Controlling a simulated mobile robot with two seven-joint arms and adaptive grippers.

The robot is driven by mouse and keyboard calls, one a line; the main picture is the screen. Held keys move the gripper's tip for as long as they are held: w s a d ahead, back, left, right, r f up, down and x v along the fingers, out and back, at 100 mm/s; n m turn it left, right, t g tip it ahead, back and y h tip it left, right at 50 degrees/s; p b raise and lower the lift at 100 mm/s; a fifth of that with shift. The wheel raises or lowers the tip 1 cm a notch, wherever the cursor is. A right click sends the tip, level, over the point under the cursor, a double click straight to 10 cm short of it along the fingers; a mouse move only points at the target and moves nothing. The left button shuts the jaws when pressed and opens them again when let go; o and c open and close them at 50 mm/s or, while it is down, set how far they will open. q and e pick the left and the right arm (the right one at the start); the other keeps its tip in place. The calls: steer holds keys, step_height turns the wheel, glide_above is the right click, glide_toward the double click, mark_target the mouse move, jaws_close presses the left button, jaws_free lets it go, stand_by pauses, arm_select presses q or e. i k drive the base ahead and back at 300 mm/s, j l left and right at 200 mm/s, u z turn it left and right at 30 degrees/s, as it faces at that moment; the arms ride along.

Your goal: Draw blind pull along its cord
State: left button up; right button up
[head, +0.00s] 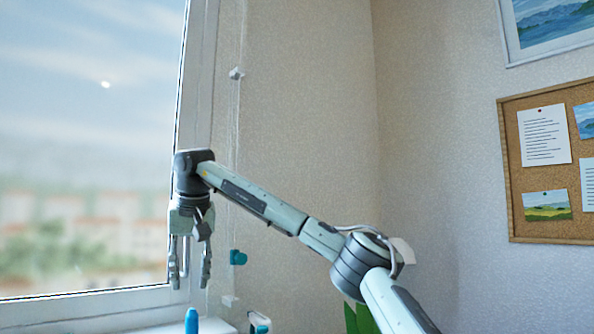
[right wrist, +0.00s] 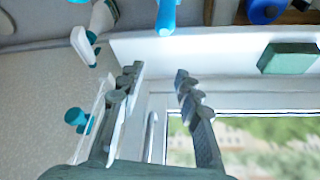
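The teal blind pull (head: 238,257) sits low on a thin, pale cord (head: 239,130) that runs down the wall beside the window frame. The pull also shows in the right wrist view (right wrist: 76,116), left of my fingers. My right gripper (head: 190,275) points down in front of the window frame, left of the pull in the head view. Its two fingers are spread with nothing between the tips, as the right wrist view (right wrist: 157,73) shows. I see a gap between gripper and pull; their depth difference is unclear. My left gripper is not in view.
A white cord bracket (head: 236,73) is above and another (head: 229,300) below the pull. A blue bottle (head: 192,320) and a white-and-teal bottle (head: 260,322) stand below. A window handle (right wrist: 151,130) is close behind the fingers. A green block (right wrist: 288,57) lies on the sill.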

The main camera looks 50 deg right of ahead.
mark_target(236, 257)
steer(key=z, duration=1.25)
